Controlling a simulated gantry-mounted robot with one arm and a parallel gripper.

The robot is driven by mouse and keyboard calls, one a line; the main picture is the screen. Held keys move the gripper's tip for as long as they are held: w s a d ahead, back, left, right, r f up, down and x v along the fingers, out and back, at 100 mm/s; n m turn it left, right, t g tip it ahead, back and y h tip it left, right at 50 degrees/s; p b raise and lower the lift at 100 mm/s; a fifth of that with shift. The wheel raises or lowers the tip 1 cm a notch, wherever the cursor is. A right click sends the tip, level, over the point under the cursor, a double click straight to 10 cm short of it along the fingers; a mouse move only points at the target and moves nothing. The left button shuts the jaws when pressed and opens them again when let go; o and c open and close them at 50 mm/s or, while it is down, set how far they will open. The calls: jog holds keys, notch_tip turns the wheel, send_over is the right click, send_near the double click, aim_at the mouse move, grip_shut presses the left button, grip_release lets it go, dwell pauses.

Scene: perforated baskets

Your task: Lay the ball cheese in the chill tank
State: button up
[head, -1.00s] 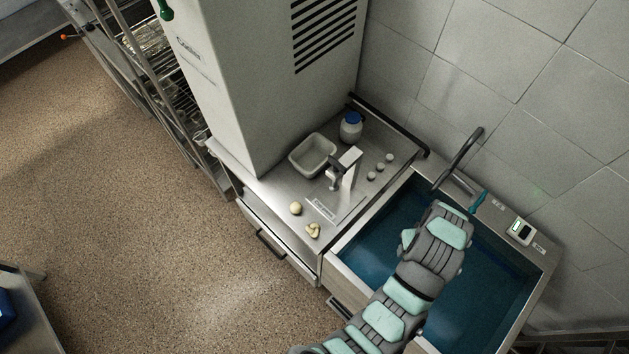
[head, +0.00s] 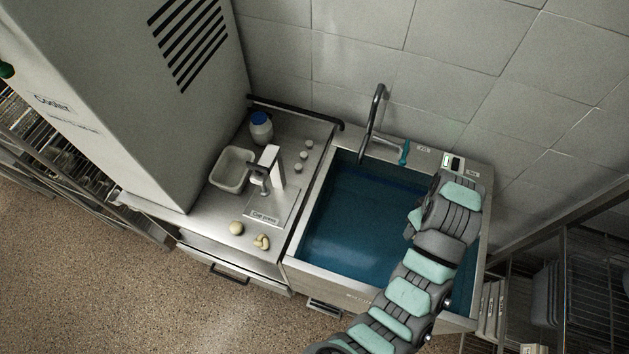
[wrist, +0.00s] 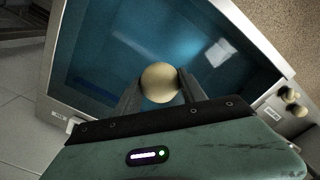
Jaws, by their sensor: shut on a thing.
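The ball cheese (wrist: 160,82) is a pale yellow round ball, held between the two dark fingers of my gripper (wrist: 160,90) in the wrist view. My gripper is shut on it. The chill tank (head: 303,222) is a steel basin of blue water to the right of the counter in the head view. In the wrist view its rim (wrist: 54,70) and water lie beyond the ball, and the ball appears above the water. How high it is I cannot tell. In the head view my arm reaches across the tank's right side and hides the gripper and held ball.
A tall curved tap (head: 376,120) rises at the tank's back edge. The counter (head: 210,225) holds a white tub (head: 232,170), a blue-lidded jar (head: 261,128), a press (head: 270,165), another pale ball (head: 236,228) and a knotted piece (head: 262,242). Racks stand at right.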

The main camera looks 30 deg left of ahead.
jog(key=shift+f, duration=0.1)
notch_tip(320, 180, down, 37)
jog(key=b, duration=2.4)
jog(key=shift+f+b, duration=2.05)
jog(key=shift+f, duration=0.75)
jog(key=o, duration=1)
jog(key=shift+r, duration=0.1)
jog(key=shift+o, duration=0.2)
notch_tip(320, 180, up, 26)
jog(key=p, duration=1.4)
notch_tip(320, 180, up, 14)
jog(key=p, duration=1.3)
send_over(384, 267)
